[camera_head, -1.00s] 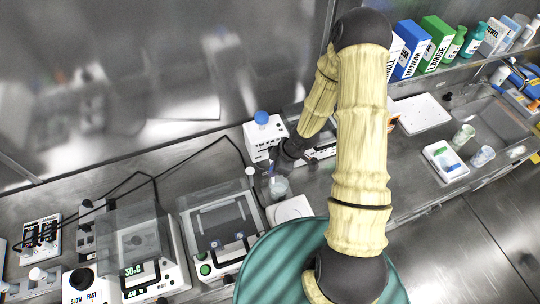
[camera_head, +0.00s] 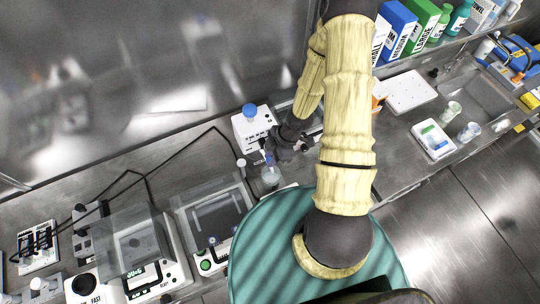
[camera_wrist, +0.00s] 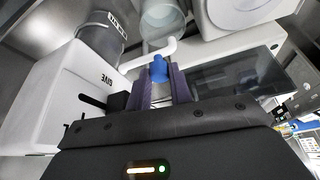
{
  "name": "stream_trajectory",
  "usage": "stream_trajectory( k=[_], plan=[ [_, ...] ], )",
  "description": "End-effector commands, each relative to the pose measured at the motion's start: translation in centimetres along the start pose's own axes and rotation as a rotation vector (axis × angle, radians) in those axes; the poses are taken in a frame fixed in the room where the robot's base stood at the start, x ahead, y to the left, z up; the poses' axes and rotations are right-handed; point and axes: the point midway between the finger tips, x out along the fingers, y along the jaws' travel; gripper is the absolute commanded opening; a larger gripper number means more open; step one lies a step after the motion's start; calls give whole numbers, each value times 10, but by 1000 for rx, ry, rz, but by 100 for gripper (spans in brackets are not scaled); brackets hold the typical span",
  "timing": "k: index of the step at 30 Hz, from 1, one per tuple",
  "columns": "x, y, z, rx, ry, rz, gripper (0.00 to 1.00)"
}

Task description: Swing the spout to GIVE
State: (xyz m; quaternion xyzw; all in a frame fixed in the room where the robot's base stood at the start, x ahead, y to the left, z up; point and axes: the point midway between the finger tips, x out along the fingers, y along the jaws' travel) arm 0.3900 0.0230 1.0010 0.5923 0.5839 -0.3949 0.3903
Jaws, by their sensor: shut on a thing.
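The dispenser is a white box (camera_head: 243,131) with a blue cap (camera_head: 249,110) on the bench in the head view. In the wrist view its white body (camera_wrist: 62,88) carries the word GIVE. A thin white bent spout (camera_wrist: 147,57) reaches across in front of a glass beaker (camera_wrist: 163,22). The beaker (camera_head: 271,177) also shows in the head view. My gripper (camera_wrist: 167,82) has its purple fingers shut on the blue tip (camera_wrist: 159,67) at the spout. In the head view my gripper (camera_head: 272,154) is beside the dispenser, its fingers small.
A balance-like device (camera_head: 215,220) and a heater with a clear lid (camera_head: 130,245) stand to the left. A white tray (camera_head: 433,142) and cups (camera_head: 469,131) lie to the right. Boxes (camera_head: 400,28) line the shelf. A cable runs along the bench.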

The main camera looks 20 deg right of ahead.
Motion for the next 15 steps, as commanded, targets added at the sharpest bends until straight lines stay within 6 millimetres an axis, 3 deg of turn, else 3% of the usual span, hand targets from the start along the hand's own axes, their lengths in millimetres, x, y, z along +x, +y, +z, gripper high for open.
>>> stream_trajectory(
  k=[1,2,4,15],
  plan=[
    [-1,1,2,4,-3,3,0],
    [-1,1,2,4,-4,3,27],
    [-1,1,2,4,-3,3,40],
    [-2,0,0,2,-1,0,43]
  ],
)
